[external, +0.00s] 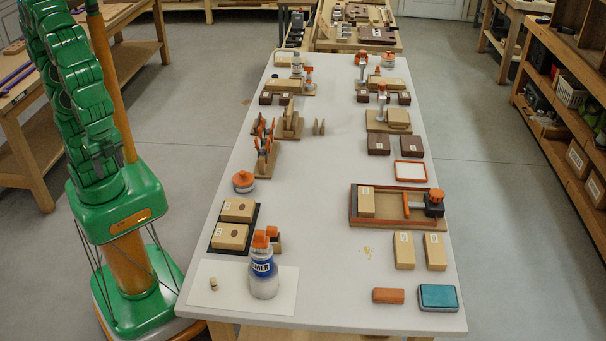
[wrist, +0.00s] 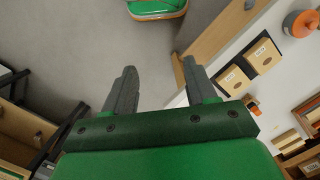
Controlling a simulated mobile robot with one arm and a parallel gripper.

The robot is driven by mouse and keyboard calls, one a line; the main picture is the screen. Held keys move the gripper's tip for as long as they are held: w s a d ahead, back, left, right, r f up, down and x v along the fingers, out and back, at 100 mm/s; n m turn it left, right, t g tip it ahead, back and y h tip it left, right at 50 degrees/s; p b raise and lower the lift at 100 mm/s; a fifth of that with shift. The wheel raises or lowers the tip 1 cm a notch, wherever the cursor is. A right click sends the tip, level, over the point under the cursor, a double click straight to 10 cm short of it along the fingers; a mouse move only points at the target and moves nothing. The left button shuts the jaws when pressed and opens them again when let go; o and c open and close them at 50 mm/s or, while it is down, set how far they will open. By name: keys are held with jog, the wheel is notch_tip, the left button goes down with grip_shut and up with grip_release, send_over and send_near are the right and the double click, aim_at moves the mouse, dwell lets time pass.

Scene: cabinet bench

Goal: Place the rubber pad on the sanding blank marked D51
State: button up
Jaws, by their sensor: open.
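Two flat things at the near right of the table in the external view could be the rubber pad: a plain orange-brown block (external: 388,296) and a teal-topped pad (external: 438,297) beside it. Pale wooden blanks with small labels lie apart as a pair (external: 404,250), in a wooden tray (external: 366,200), and on a dark tray at left (external: 230,236). I cannot read which label is D51. The dark-tray blanks also show in the wrist view (wrist: 235,81). My gripper (wrist: 158,66) is open and empty, left of the table edge, away from these things.
A glue bottle (external: 263,275) stands on a white sheet (external: 212,296) at the near left. A wooden tray (external: 353,215) with an orange bar sits at right. Clamps and blocks crowd the far table. The table's middle is clear (external: 315,200).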

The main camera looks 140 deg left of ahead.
jog(key=shift+m, duration=0.5)
jog(key=s, duration=0.1)
jog(key=s+d, duration=0.1)
jog(key=s, duration=0.1)
jog(key=s+d, duration=0.1)
jog(key=s, duration=0.1)
jog(key=shift+f, duration=0.1)
dwell(0.6)
